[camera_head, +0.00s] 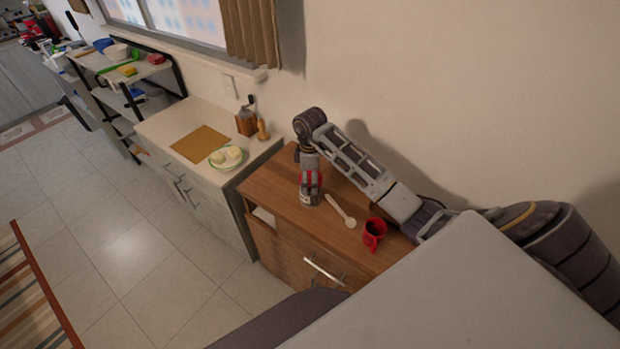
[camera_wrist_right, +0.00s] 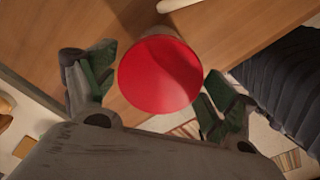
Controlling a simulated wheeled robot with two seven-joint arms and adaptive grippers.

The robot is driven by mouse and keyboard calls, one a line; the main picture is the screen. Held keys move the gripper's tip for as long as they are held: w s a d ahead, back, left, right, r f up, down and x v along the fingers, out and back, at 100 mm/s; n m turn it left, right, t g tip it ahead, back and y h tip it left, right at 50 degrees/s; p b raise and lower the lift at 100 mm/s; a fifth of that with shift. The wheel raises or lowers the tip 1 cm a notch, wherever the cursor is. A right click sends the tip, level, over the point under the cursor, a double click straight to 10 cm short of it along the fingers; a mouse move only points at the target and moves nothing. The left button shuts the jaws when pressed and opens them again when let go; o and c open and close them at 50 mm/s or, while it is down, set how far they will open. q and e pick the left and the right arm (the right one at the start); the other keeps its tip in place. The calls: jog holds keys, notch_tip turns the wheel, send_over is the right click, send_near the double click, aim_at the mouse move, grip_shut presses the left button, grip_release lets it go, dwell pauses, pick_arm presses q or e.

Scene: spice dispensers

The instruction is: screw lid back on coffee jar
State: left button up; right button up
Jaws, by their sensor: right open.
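The coffee jar (camera_head: 309,199) stands upright on the wooden cabinet top, below my right gripper. Its round red lid (camera_wrist_right: 160,75) fills the middle of the right wrist view and sits on top of the jar; whether it is screwed tight cannot be told. My right gripper (camera_head: 311,178) points down over the jar. Its two fingers are apart, one on each side of the lid, with a visible gap on the right side. My left gripper is not in view.
A pale spoon (camera_head: 341,211) and a red mug (camera_head: 374,232) are on the wooden cabinet (camera_head: 268,189) to the right of the jar. A white counter at the left holds a plate (camera_head: 227,158), a brown board (camera_head: 200,144) and a wooden grinder (camera_head: 246,122). A wall stands behind.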

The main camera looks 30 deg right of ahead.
dwell(0.4)
jog(key=n, duration=0.4)
jog(key=shift+s+n+b, duration=0.1)
jog(key=shift+n+b, duration=0.65)
jog(key=shift+n, duration=1.85)
jog(key=n+b, duration=0.1)
jog(key=n, duration=0.3)
jog(key=shift+d, duration=0.1)
jog(key=shift+n+b, duration=1.25)
jog(key=shift+n, duration=1.35)
jog(key=c, duration=1)
